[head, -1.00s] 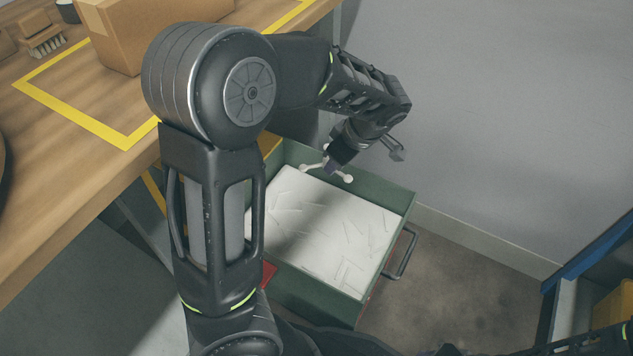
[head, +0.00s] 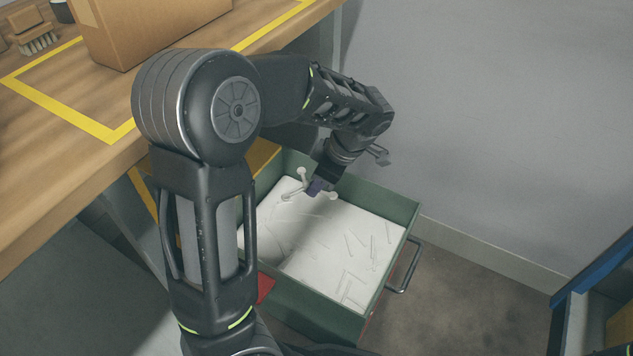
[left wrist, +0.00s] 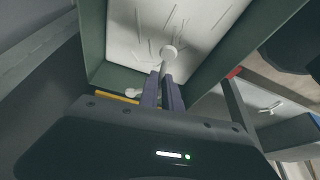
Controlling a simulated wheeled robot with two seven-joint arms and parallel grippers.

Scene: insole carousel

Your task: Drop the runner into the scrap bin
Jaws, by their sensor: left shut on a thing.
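The runner is a thin white branched piece with round knobs (head: 333,196). My left gripper (head: 316,188) is shut on it and holds it over the far left part of the scrap bin. The scrap bin (head: 340,322) is an open green box with a red patch on its side and a handle. Its inside shows a white layer with several thin pieces. In the left wrist view, the runner's knob (left wrist: 168,53) shows just beyond the dark fingers (left wrist: 163,92), with the bin behind. I cannot tell whether the runner touches the contents. My right gripper is out of view.
A wooden bench (head: 60,185) with yellow tape, a cardboard box (head: 150,25) and a brush (head: 35,38) stands left of the bin. A grey wall (head: 500,110) is behind. A blue-edged rack (head: 590,262) stands at the right. Bare floor (head: 460,300) lies between.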

